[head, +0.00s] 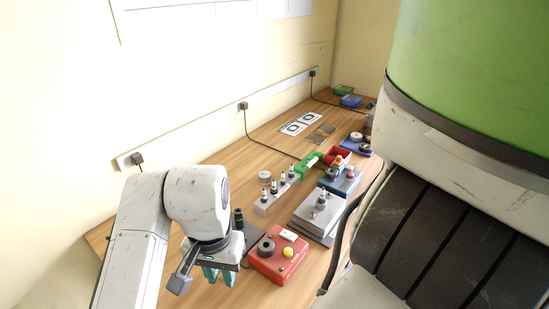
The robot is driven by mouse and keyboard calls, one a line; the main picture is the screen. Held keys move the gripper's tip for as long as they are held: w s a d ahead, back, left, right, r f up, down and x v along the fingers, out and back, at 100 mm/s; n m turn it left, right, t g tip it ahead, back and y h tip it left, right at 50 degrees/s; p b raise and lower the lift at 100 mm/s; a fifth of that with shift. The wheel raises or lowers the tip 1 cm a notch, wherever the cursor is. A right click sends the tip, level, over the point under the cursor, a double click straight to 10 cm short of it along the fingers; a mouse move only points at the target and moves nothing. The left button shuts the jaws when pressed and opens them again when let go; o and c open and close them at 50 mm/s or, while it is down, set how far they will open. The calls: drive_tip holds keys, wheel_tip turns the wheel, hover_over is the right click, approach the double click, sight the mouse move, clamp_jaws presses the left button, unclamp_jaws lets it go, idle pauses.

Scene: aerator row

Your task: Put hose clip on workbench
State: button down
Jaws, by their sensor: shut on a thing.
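The workbench (268,148) is a long wooden top that runs along the wall toward the far corner. My gripper (220,277) is at the lower left of the head view, over the near end of the workbench. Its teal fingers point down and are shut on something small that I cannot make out. I cannot pick out the hose clip in this view; the fingers and wrist hide what is between them. I cannot tell how high the fingers are above the wood.
A red box (278,258) with a black knob and yellow button stands just right of my gripper. Grey blocks (317,214), a rack of fittings (277,194) and a red bin (338,156) stand farther back. Bare wood lies along the wall side.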

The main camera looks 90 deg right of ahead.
drive_tip(key=shift+m, duration=0.9)
drive_tip(key=w+d+f, duration=0.1)
drive_tip(key=w+f, duration=0.1)
drive_tip(key=w, duration=0.1)
drive_tip(key=w+d+f, duration=0.1)
drive_tip(key=w+f, duration=0.2)
drive_tip(key=w, duration=0.1)
drive_tip(key=w+d+f+p, duration=0.1)
drive_tip(key=w+d+f, duration=0.1)
drive_tip(key=w+f, duration=0.1)
drive_tip(key=shift+w, duration=0.15)
drive_tip(key=shift+w+d+f, duration=0.1)
drive_tip(key=shift+w+f, duration=0.3)
drive_tip(key=shift+f, duration=0.15)
drive_tip(key=shift+f+p, duration=0.55)
drive_tip(key=shift+f, duration=1.05)
drive_tip(key=shift+f, duration=0.2)
drive_tip(key=c, duration=0.9)
unclamp_jaws()
drive_tip(key=shift+r, duration=0.1)
